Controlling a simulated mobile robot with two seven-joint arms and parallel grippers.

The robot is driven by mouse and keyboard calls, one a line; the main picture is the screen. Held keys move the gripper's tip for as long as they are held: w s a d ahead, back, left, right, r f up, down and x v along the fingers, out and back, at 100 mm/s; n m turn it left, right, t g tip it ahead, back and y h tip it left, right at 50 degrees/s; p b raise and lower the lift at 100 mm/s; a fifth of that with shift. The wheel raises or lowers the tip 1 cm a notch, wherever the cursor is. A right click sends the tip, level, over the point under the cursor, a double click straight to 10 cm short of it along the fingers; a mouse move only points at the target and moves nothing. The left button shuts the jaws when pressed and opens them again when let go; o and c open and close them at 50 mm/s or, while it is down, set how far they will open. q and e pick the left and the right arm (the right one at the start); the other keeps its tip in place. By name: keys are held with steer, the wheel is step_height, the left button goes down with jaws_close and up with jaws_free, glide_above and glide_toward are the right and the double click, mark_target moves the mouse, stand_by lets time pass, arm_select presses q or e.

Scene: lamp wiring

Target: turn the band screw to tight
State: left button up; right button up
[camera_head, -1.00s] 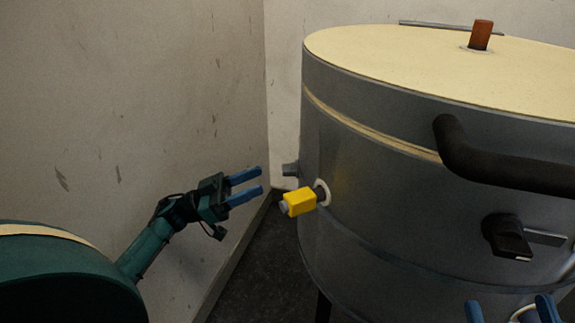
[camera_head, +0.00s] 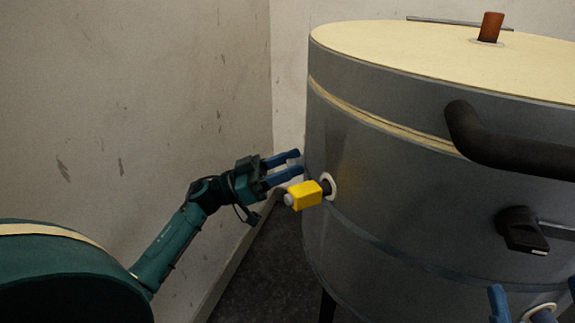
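My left gripper (camera_head: 300,162) reaches in from the left, its two blue fingers apart, tips at the left edge of the grey metal drum (camera_head: 400,205). A small grey stub on that edge, perhaps the band screw, showed earlier; it is now hidden at the fingertips. I cannot tell whether the fingers touch it. A yellow block (camera_head: 306,196) with a grey tip sticks out from a white ring on the drum, just below the fingers. My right gripper (camera_head: 535,297) shows only as two blue fingers, apart, at the bottom right, with a white-ringed fitting (camera_head: 543,312) between them.
A thick black handle (camera_head: 505,147) and a black knob (camera_head: 518,230) stick out from the drum's front. The cream lid (camera_head: 400,58) carries a brown peg (camera_head: 491,27). A wall (camera_head: 150,110) stands close on the left; dark floor (camera_head: 265,280) shows below.

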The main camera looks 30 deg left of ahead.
arm_select(q)
steer(key=c, duration=0.9)
steer(key=shift+m+g+h, duration=0.3)
steer(key=shift+m, duration=0.5)
steer(key=shift+d+f+m, duration=0.1)
steer(key=shift+m, duration=0.2)
arm_select(e)
steer(key=shift+f+m+h, duration=0.3)
steer(key=shift+f, duration=0.05)
arm_select(q)
steer(key=o, duration=0.9)
steer(key=p+v, duration=0.2)
steer(key=v, duration=0.5)
steer(key=shift+s+a, duration=0.15)
steer(key=shift+a, duration=0.15)
arm_select(e)
step_height(320, 180, down, 2)
steer(key=shift+s+a+f+m+g+h, duration=0.1)
steer(key=shift+m+g+h, duration=0.1)
steer(key=shift+m+h, duration=0.3)
steer(key=shift+s+m+g+h, duration=0.1)
steer(key=shift+m+g+h, duration=0.1)
steer(key=shift+m+h, duration=0.3)
